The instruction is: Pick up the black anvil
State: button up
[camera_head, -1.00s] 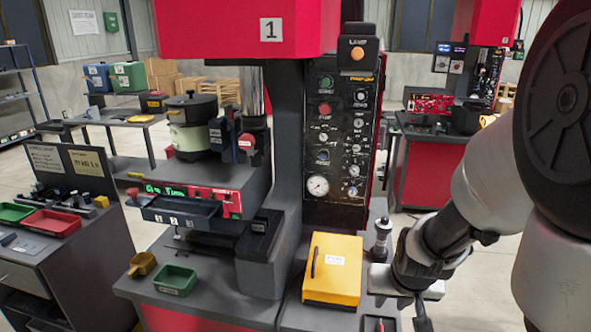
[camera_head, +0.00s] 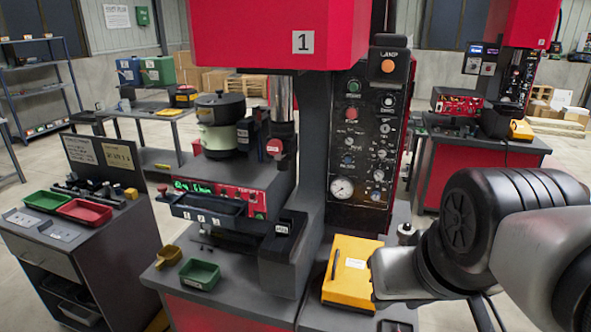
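I cannot pick out the black anvil for certain. Small dark parts (camera_head: 205,247) lie on the press table below the feeder, too small to identify. A dark block with a white label (camera_head: 281,238) stands at the foot of the press column. My gripper (camera_head: 385,290) is at the lower right, beside the yellow box (camera_head: 351,272). My arm and hand hide its fingers, so I cannot see whether it is open or holds anything.
A green bin (camera_head: 199,275) and a yellow scoop (camera_head: 168,257) sit on the table's left. The bowl feeder (camera_head: 222,130) stands behind a numbered dark tray (camera_head: 207,210). A side cart holds a red tray (camera_head: 84,211) and a green tray (camera_head: 47,201). The press column (camera_head: 310,180) rises centrally.

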aim_at(284, 227)
jog(key=i+j+z, duration=0.15)
jog(key=j, duration=0.45)
jog(key=i+j+z, duration=0.15)
jog(key=j, duration=0.45)
jog(key=i+j+z, duration=0.15)
jog(key=j, duration=0.45)
jog(key=j+z, duration=0.15)
jog(key=j, duration=0.5)
